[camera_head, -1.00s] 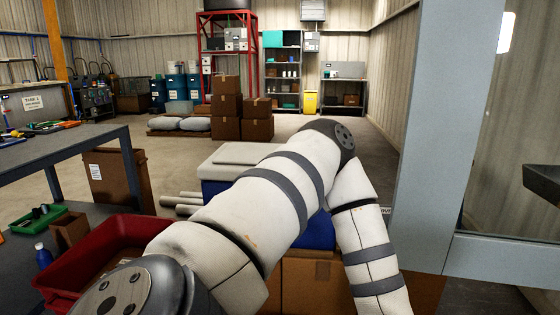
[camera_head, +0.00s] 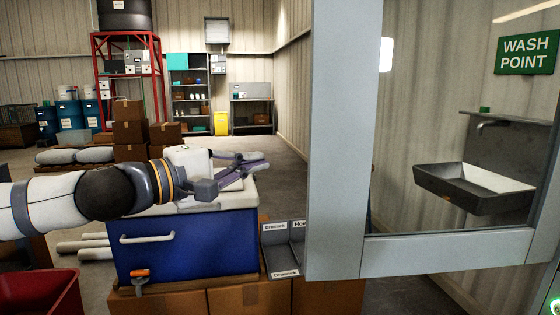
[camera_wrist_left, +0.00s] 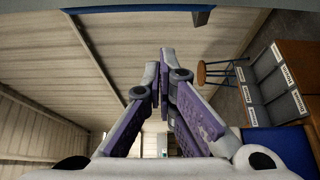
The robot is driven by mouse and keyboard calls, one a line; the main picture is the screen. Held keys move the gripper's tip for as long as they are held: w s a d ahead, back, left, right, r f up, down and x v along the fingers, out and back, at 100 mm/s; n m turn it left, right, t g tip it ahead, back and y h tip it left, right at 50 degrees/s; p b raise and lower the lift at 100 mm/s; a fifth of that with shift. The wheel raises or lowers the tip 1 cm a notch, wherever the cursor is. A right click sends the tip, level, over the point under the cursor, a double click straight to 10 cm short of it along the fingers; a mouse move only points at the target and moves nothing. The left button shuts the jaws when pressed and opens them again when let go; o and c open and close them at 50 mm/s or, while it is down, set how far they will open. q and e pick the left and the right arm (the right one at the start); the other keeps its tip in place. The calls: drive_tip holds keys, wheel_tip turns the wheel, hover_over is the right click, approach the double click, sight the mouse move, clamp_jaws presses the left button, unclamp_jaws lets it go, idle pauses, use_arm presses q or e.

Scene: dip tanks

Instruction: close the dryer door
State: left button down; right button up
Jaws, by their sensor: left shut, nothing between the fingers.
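A large grey-framed glass panel (camera_head: 345,130), which looks like the dryer door, stands upright on the right in the head view. Its near edge and bottom rail show, and its hinge side is out of view. I cannot tell its exact angle. My left gripper (camera_head: 259,162) reaches in from the left, shut and empty, pointing right towards the frame's left post, with a visible gap in the picture. In the left wrist view the purple fingers (camera_wrist_left: 163,80) meet at the tips with nothing between them. My right gripper is not in view.
A blue box (camera_head: 190,245) with a pale lid sits below my left gripper on cardboard boxes (camera_head: 235,300). A grey labelled tray (camera_head: 276,240) is beside it. A sink (camera_head: 470,185) shows through the glass. A red bin (camera_head: 40,295) is at lower left.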

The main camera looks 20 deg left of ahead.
use_arm(q)
drive_tip(key=b+x, duration=0.3)
drive_tip(key=x, duration=0.7)
drive_tip(key=s, duration=0.1)
drive_tip(key=s+d, duration=0.1)
drive_tip(key=s, duration=0.1)
drive_tip(key=shift+s+d+f+p, duration=0.1)
drive_tip(key=shift+s+d+p, duration=0.15)
drive_tip(key=shift+s+p, duration=0.1)
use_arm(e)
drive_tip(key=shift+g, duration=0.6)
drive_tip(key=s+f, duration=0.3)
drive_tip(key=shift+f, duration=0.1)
use_arm(q)
drive_tip(key=shift+s, duration=0.1)
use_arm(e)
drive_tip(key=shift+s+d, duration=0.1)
